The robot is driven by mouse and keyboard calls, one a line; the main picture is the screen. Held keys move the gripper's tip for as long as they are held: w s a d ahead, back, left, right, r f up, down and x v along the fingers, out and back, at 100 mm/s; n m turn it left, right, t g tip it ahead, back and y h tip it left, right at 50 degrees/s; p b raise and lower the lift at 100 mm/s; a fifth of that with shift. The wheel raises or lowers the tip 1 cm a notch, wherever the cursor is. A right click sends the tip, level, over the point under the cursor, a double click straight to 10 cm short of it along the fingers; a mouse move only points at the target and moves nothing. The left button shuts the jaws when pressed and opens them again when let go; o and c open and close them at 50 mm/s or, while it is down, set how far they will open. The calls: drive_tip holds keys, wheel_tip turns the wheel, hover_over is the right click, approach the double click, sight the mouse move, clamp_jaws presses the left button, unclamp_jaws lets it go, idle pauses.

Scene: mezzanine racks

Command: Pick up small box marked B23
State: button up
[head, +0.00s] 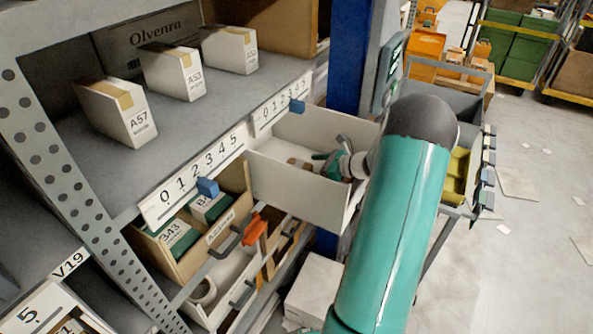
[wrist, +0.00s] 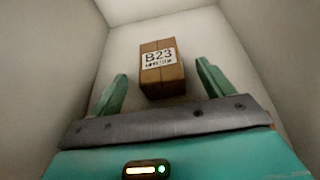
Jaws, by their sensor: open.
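The small brown box marked B23 (wrist: 162,82) lies on the floor of a white drawer, its white label facing up in the wrist view. My gripper (wrist: 160,84) is open, with one green finger to the left of the box and the other to its right. The fingers look apart from the box, and I cannot tell how far above the drawer floor they are. In the head view my gripper (head: 325,164) reaches into the pulled-out white drawer (head: 300,200). A small brown patch shows beside it there, partly hidden by my wrist.
The drawer's pale walls stand close around my gripper. Above left, a grey shelf (head: 195,115) holds white boxes A57 (head: 118,110), A53 and another. Below, an open wooden drawer (head: 185,265) holds green-and-white boxes.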

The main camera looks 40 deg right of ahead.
sight(298, 165)
drive_tip(key=x, duration=0.5)
drive_tip(key=shift+w, duration=0.1)
drive_tip(key=shift+a, duration=0.1)
drive_tip(key=c, duration=1.1)
drive_tip(key=shift+r, duration=0.1)
